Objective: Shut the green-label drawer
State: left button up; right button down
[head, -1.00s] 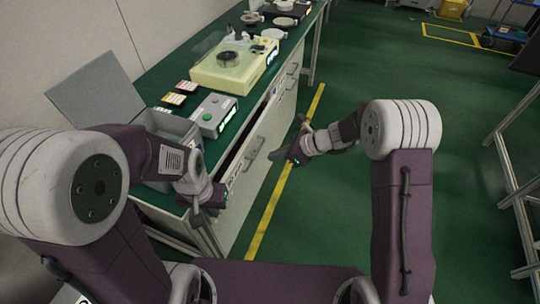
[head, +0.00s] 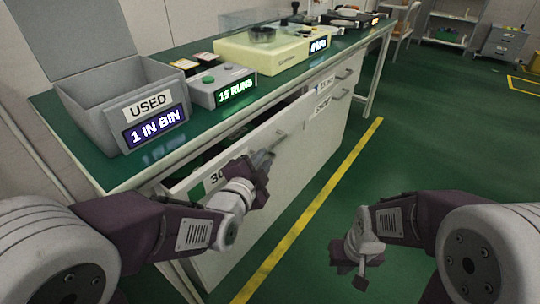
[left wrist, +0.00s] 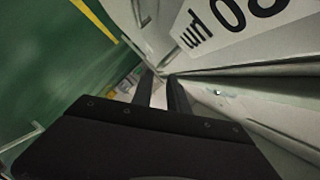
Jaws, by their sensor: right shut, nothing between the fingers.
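The drawer with the green patch on its "30" label (head: 197,192) is under the near part of the bench. It stands out from the cabinet, with a dark gap behind its top edge. Its bar handle (head: 283,134) is on the upper part of the front. My left gripper (head: 264,158) is in front of this drawer front, close to the handle; contact cannot be told. In the left wrist view its fingers (left wrist: 163,92) show a narrow gap, and the "30 µm" label (left wrist: 225,22) is close by. My right gripper (head: 350,262) is shut and empty above the floor, away from the cabinet.
On the green bench top stand a grey USED bin (head: 95,95), a "15 RUNS" box (head: 218,88) and a cream machine (head: 275,50). Another drawer front with a handle (head: 342,93) lies farther along. The green floor right of the yellow line (head: 320,205) is clear.

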aim_at(271, 149)
pick_arm(q)
jog(key=shift+p+x, duration=0.9)
jog(key=shift+x, duration=0.3)
jog(key=b+x, duration=0.3)
jog(key=x, duration=0.3)
jog(key=shift+w+f+b, duration=0.15)
jog(key=shift+w+b, duration=0.05)
jog(key=shift+b, duration=0.15)
grip_shut()
